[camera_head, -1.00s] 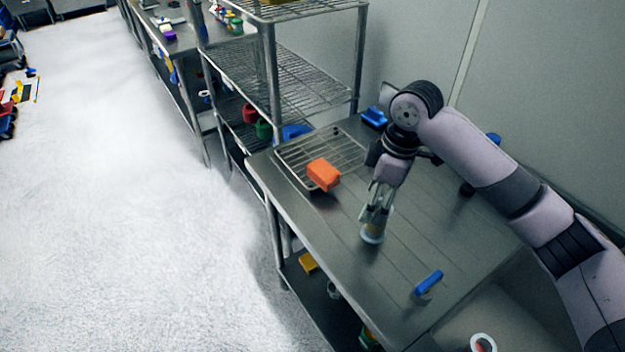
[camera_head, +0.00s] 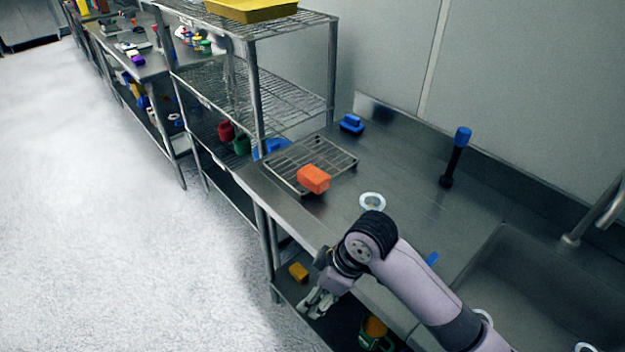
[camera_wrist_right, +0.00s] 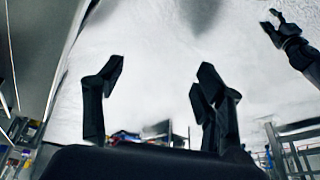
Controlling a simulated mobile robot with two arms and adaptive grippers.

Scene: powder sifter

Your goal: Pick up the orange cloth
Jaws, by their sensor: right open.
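An orange block-shaped thing (camera_head: 314,178), the only orange item on the tabletop that could be the cloth, lies on the near right corner of a wire rack (camera_head: 283,181) in the head view. My right gripper (camera_head: 316,304) is open and empty. It is beyond the table's front edge, below and apart from the orange thing. In the right wrist view its dark fingers (camera_wrist_right: 155,85) stand wide apart with only pale floor between them. Another dark gripper, seemingly my left (camera_wrist_right: 270,20), shows small at the top right; its opening is unclear.
A white ring-shaped dish (camera_head: 372,201) sits right of the rack on the steel table (camera_head: 330,222). A blue item (camera_head: 351,125) and a blue-topped black tool (camera_head: 455,157) stand farther back. Wire shelving (camera_head: 250,95) rises at the left. A sink lies at the right.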

